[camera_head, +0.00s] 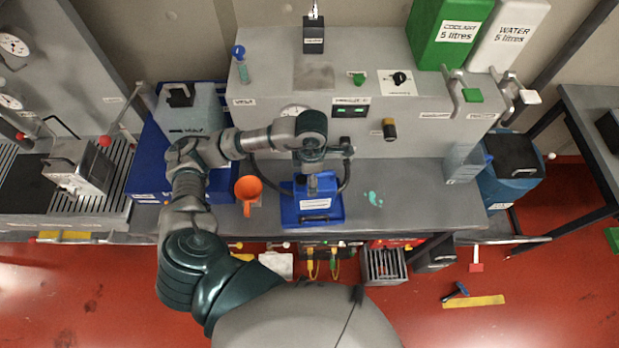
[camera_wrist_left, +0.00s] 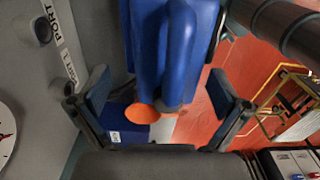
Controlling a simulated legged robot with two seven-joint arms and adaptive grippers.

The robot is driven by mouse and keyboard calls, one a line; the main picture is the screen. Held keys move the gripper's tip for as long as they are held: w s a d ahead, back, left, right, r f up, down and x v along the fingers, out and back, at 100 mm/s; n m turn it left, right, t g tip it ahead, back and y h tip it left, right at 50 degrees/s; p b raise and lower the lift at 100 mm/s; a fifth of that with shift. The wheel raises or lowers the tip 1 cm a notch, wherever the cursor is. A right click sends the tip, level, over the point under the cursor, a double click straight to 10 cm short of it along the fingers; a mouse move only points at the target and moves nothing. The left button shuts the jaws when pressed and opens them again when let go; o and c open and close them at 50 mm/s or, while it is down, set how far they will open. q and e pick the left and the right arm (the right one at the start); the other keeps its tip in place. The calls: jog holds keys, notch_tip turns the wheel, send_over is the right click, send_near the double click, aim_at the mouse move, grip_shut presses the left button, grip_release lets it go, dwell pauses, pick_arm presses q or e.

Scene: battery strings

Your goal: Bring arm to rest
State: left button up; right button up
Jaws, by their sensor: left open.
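My left arm reaches from the lower left over the grey bench, and its gripper (camera_head: 312,162) is at the front of the bench panel. It hangs just above a blue container (camera_head: 312,204) on the bench. In the left wrist view the two fingers of my gripper (camera_wrist_left: 158,76) are wide apart. My right gripper is not in view.
An orange funnel (camera_head: 248,188) stands left of the blue container and shows in the wrist view (camera_wrist_left: 140,113). A green coolant can (camera_head: 447,35) and a white water can (camera_head: 508,38) stand top right. Teal drops (camera_head: 373,198) lie on clear bench to the right.

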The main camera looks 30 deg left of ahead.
pick_arm(q)
jog(key=r, duration=0.6)
jog(key=d+r, duration=0.1)
jog(key=r, duration=0.1)
jog(key=shift+w+d+r, duration=0.1)
jog(key=shift+w+r, duration=0.05)
jog(key=shift+r, duration=0.25)
jog(key=shift+a+r, duration=0.25)
jog(key=shift+r, duration=0.15)
jog(key=shift+a+f, duration=0.1)
jog(key=shift+a, duration=0.3)
